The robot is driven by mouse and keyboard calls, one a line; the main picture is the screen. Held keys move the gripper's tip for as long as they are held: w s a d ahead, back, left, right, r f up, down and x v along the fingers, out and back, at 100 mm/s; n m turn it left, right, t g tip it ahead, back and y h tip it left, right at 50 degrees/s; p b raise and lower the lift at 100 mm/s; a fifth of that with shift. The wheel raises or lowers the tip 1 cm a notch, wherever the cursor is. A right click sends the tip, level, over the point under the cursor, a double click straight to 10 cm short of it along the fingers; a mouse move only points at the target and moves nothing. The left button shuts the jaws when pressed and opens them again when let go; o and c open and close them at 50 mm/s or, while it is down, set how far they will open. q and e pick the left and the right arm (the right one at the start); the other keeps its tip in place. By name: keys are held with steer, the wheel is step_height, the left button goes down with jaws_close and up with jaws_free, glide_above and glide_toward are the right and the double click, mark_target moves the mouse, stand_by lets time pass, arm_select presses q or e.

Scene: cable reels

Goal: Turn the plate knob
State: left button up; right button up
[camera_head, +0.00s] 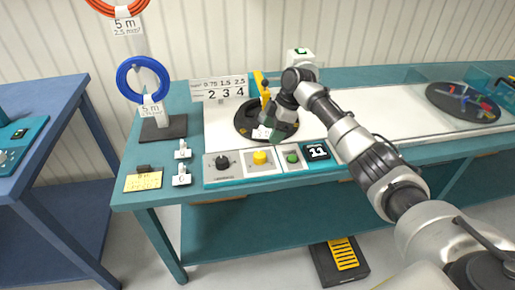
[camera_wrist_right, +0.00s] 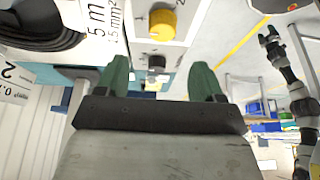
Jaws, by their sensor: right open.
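The control panel (camera_head: 240,171) on the teal bench has a black knob (camera_head: 222,162), a yellow knob (camera_head: 260,157) and a green button (camera_head: 292,158). I cannot tell from any label which one is the plate knob. My right gripper (camera_head: 268,132) is open above the panel's back edge, over the black round plate (camera_head: 245,122). In the right wrist view, its two green fingers stand apart, with the black knob (camera_wrist_right: 156,62) between them in the picture and the yellow knob (camera_wrist_right: 163,24) beyond.
A blue cable reel (camera_head: 142,79) hangs on a stand at the left, with an orange one above. White tags and a yellow note (camera_head: 143,181) lie at the left of the bench. A numbered sign (camera_head: 219,89) stands behind. A dark display (camera_head: 316,151) sits right of the green button.

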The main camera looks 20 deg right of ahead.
mark_target(260, 154)
steer(key=x, duration=0.4)
steer(key=shift+s+a+f, duration=0.25)
steer(key=shift+f, duration=0.1)
steer(key=x, duration=0.4)
steer(key=shift+w+d+p, duration=0.1)
steer(key=shift+p, duration=0.2)
steer(key=shift+f, duration=0.35)
arm_select(q)
steer(key=shift+s+r, duration=0.3)
steer(key=shift+s, duration=0.2)
